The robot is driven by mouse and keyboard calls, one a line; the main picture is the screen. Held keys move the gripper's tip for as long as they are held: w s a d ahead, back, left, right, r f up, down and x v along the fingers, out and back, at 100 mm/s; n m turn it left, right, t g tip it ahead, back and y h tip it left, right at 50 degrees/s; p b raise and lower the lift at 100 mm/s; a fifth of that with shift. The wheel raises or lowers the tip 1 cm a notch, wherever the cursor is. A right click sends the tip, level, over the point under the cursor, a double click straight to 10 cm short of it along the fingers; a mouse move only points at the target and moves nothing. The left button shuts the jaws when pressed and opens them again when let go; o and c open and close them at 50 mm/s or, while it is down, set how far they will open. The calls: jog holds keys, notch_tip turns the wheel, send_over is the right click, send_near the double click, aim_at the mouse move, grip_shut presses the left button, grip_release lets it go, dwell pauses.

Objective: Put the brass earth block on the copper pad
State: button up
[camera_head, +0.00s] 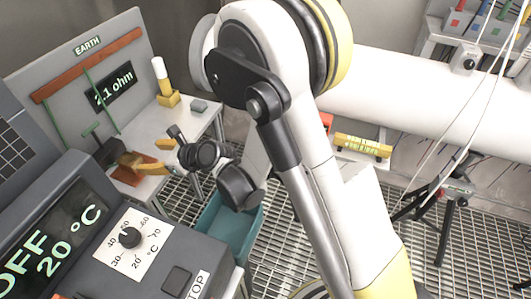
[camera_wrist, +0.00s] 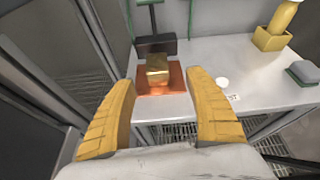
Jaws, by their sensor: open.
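The brass earth block (camera_wrist: 157,70) sits on the copper pad (camera_wrist: 178,84), a flat reddish plate on the grey bench, in the wrist view. The block rests toward the pad's far side. My gripper (camera_wrist: 161,82) is open, with its two yellow fingers apart on either side of the pad's near part, and nothing shows held between them. The block appears just beyond the fingertips, apart from both. In the head view my gripper (camera_head: 152,157) is over the bench by the pad (camera_head: 126,178). The block is hard to separate from the fingers there.
A dark block with a green handle (camera_wrist: 155,47) stands right behind the pad. A yellow holder (camera_wrist: 270,40) with a cylinder and a grey block (camera_wrist: 303,71) stand to the right. The EARTH panel (camera_head: 75,65) rises behind the bench. A teal bin (camera_head: 210,232) is below.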

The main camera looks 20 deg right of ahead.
jog(key=s+d+r+n+h, duration=0.2)
jog(key=s+d+r+n, duration=0.1)
jog(key=d+r+n, duration=0.3)
jog(key=s+d+r+n+h, duration=0.2)
jog(key=s+d+r+n, duration=0.1)
jog(key=d+r+n, duration=0.4)
jog(key=s+d+n+g+h, duration=0.1)
jog(key=s+d+n+h, duration=0.5)
jog(key=s+d+n, duration=0.6)
jog(key=s+d, duration=0.5)
jog(key=d, duration=0.1)
jog(key=shift+s+d+f+g, duration=0.25)
jog(key=shift+d+g, duration=0.05)
jog(key=shift+d, duration=0.05)
